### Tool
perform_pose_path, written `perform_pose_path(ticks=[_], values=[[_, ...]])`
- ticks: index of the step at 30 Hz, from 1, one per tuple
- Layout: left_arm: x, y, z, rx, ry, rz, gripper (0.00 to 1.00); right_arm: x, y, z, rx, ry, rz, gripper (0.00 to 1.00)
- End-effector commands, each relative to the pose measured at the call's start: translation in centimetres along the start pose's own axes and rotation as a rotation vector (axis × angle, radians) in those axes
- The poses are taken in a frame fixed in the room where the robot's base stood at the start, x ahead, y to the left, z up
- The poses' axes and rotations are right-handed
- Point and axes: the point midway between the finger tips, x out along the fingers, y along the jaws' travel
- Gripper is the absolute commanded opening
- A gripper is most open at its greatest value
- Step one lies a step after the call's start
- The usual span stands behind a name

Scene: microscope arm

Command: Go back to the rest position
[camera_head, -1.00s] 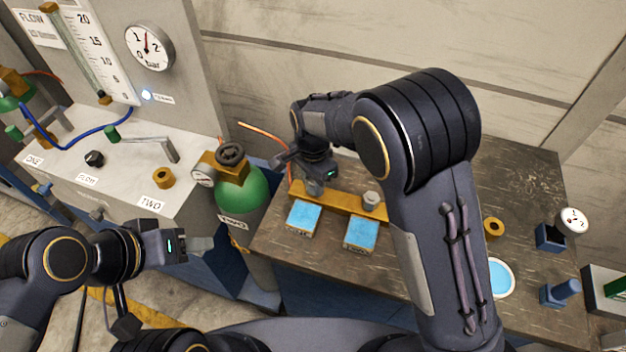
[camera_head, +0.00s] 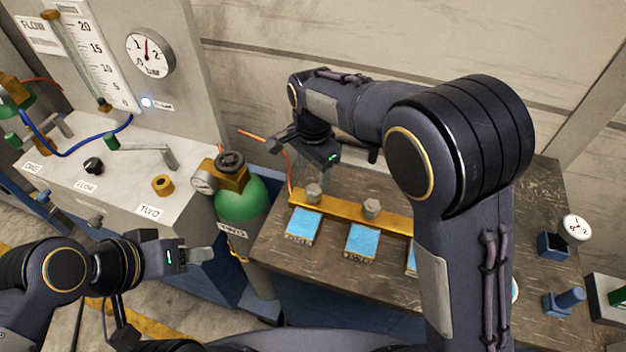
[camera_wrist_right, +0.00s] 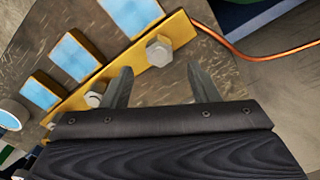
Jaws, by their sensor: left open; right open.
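My right gripper (camera_head: 326,180) hangs above the back of the wooden bench, behind a yellow bar (camera_head: 340,204). In the right wrist view its two fingers (camera_wrist_right: 158,88) are apart with nothing between them. The bar carries a grey hex bolt (camera_head: 313,193) at its left and another bolt (camera_head: 371,207) further right; my right arm hides the bar's right end. My left gripper (camera_head: 205,255) is open and empty in front of the grey cabinet, left of the bench.
Blue-topped blocks (camera_head: 303,224) sit along the bar's front. A green gas cylinder (camera_head: 241,205) stands between the bench and the grey cabinet (camera_head: 110,190). An orange hose (camera_head: 262,141) runs behind. A small gauge (camera_head: 575,228) and blue holders (camera_head: 563,301) are at the bench's right.

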Motion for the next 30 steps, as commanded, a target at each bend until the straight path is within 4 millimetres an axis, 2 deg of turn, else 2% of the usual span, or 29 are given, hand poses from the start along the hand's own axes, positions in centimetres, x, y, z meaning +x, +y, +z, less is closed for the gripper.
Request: perform_pose_path(ticks=[4,20,23,25,30], values=[[0.1,0.0,0.0,0.000,0.000,0.000,0.48,-0.7,0.0,0.0,0.000,0.001,-0.001,0.55],[0.0,0.0,0.0,0.000,0.000,0.000,0.48,-1.0,0.5,-0.4,-0.001,-0.012,-0.007,0.55],[0.0,0.0,0.0,0.000,0.000,0.000,0.48,-2.1,2.2,-1.6,-0.021,-0.058,-0.039,0.55],[0.0,0.0,0.0,0.000,0.000,0.000,0.48,-3.3,4.5,-2.9,-0.050,-0.107,-0.082,0.55],[0.1,0.0,0.0,0.000,0.000,0.000,0.48,-6.5,11.9,-5.1,-0.175,-0.186,-0.250,0.55]])
